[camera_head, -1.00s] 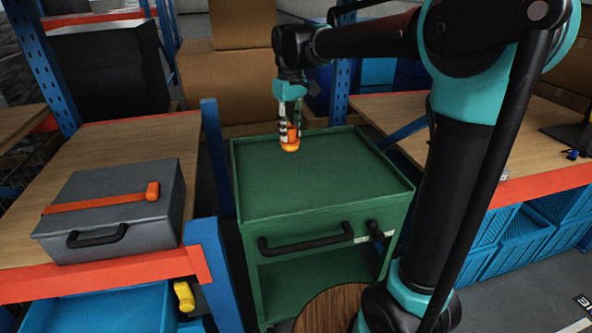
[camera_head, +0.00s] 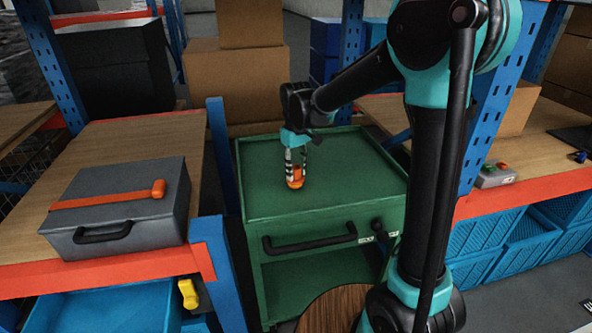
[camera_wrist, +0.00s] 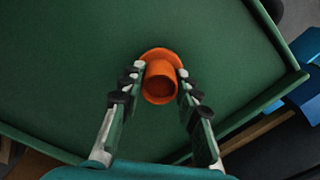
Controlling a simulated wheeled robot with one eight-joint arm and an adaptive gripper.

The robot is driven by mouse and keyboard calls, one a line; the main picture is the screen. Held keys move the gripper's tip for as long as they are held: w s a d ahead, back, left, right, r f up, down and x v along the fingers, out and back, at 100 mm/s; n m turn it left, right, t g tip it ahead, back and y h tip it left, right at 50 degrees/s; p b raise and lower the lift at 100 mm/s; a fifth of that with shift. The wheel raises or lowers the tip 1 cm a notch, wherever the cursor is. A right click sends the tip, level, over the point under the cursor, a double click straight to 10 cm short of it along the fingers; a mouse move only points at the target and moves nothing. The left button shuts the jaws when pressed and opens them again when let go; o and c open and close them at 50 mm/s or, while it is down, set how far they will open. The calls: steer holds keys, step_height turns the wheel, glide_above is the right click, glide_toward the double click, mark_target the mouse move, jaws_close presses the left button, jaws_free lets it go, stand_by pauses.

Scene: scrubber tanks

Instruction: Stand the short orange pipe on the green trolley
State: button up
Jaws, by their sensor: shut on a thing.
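The short orange pipe (camera_head: 295,181) is upright between the fingers of my gripper (camera_head: 296,168), at or just above the top of the green trolley (camera_head: 345,185). In the wrist view the pipe (camera_wrist: 160,84) shows its open round end and a wider orange flange below. My gripper's fingers (camera_wrist: 162,88) are closed on its two sides. The trolley top (camera_wrist: 75,70) fills most of that view. I cannot tell whether the pipe's lower end touches the trolley top.
The trolley top has a low raised rim and is otherwise bare. Blue rack posts (camera_head: 218,155) stand beside the trolley. A control box (camera_head: 495,174) sits on the right bench.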

mark_target(296, 168)
steer(key=o, duration=1.1)
steer(key=shift+f, duration=0.1)
step_height(296, 168, up, 12)
steer(key=s+d+f+m, duration=0.1)
steer(key=s+d+f, duration=0.1)
steer(key=d, duration=0.3)
steer(key=s+d+f+m+t, duration=0.1)
steer(key=s+d+f+m, duration=0.1)
steer(key=s+d+f, duration=0.1)
steer(key=s+d+f+m+t, duration=0.1)
steer(key=s+d+f, duration=0.1)
steer(key=d+f, duration=0.3)
steer(key=shift+s+d+f+m, duration=0.1)
steer(key=shift+s+d+m, duration=0.05)
steer(key=shift+d, duration=0.4)
steer(key=shift+s+d+m, duration=0.15)
steer(key=shift+d, duration=0.35)
steer(key=s+d+f+m+t, duration=0.2)
steer(key=s+d+f+m, duration=0.2)
steer(key=s+d+f, duration=0.4)
steer(key=s+f, duration=0.1)
steer(key=s, duration=0.2)
steer(key=shift+d+f, duration=0.2)
steer(key=shift+s, duration=0.1)
